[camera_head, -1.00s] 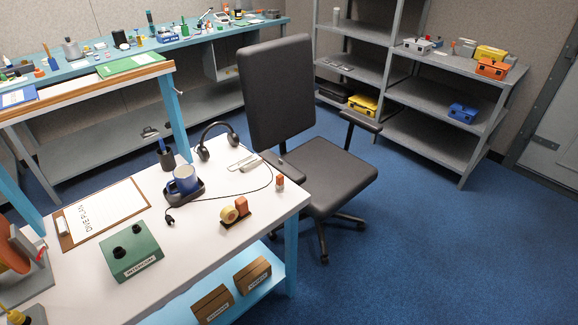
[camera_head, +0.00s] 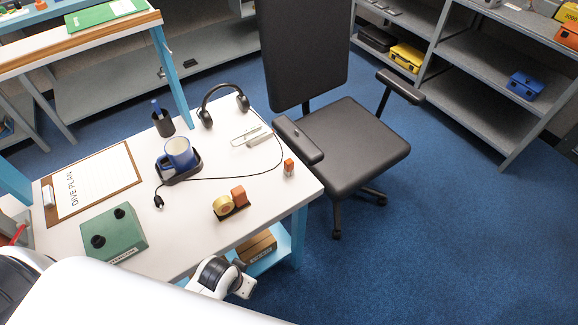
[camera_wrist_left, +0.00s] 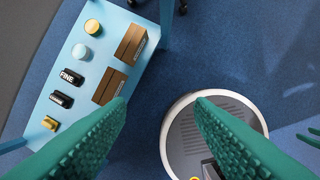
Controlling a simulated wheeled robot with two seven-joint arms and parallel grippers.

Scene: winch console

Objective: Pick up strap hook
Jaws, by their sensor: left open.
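I cannot make out a strap hook for certain in either view. A small yellow piece (camera_wrist_left: 50,123) lies on the desk's light-blue lower shelf (camera_wrist_left: 72,120) in the left wrist view; its shape is too small to tell. My left gripper (camera_wrist_left: 160,100) has its two green fingers spread with nothing between them, in front of the shelf. In the head view part of my left wrist shows by the desk's front edge, its fingers hidden. Green tips at the right edge of the wrist view may be my right gripper (camera_wrist_left: 311,138); its jaw state is unclear.
On the lower shelf are brown boxes (camera_wrist_left: 131,45), dark "FINE" blocks (camera_wrist_left: 71,77) and round knobs. The white desk (camera_head: 190,225) carries a mug (camera_head: 179,154), headphones (camera_head: 225,100), tape (camera_head: 223,205) and a green box (camera_head: 113,236). A chair (camera_head: 345,150) stands behind; blue floor is open right.

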